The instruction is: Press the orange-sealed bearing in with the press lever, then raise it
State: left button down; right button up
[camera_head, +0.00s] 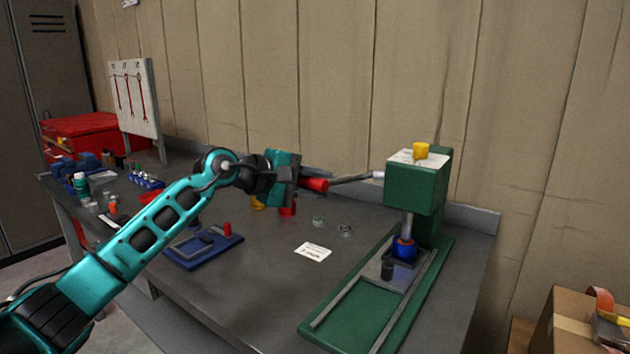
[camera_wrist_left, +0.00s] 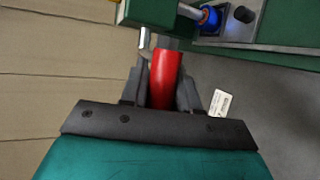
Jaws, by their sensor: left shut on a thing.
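The green press (camera_head: 415,185) stands at the right end of the workbench, with its lever (camera_head: 350,179) reaching left from its head. My left gripper (camera_head: 308,184) is shut on the red grip of the lever, which lies about level. In the left wrist view the red grip (camera_wrist_left: 165,78) sits between the two fingers. Under the press ram (camera_head: 407,225) a blue part (camera_head: 404,250) sits on the carriage, with a reddish ring at the ram's lower end. I cannot make out the orange-sealed bearing for certain. My right gripper is not in view.
A dark cylinder (camera_head: 387,271) stands on the press carriage. Small rings (camera_head: 345,230) and a white card (camera_head: 313,252) lie on the bench. A blue tray (camera_head: 202,248) is left of them. A cardboard box (camera_head: 575,325) is at lower right.

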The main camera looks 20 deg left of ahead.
pick_arm(q)
jog(key=shift+w+d+r, duration=0.1)
jog(key=shift+w+r, duration=0.15)
jog(key=shift+r, duration=0.6)
jog(key=shift+w+d+r, duration=0.1)
jog(key=shift+w+r, duration=0.15)
jog(key=shift+r, duration=0.55)
jog(key=shift+w+r, duration=0.25)
jog(key=shift+r, duration=0.6)
jog(key=c, duration=0.9)
grip_release()
jog(key=shift+f, duration=0.1)
jog(key=b+v, duration=0.1)
jog(key=v, duration=1.2)
jog(key=shift+d+b, duration=0.1)
jog(key=shift+b, duration=0.3)
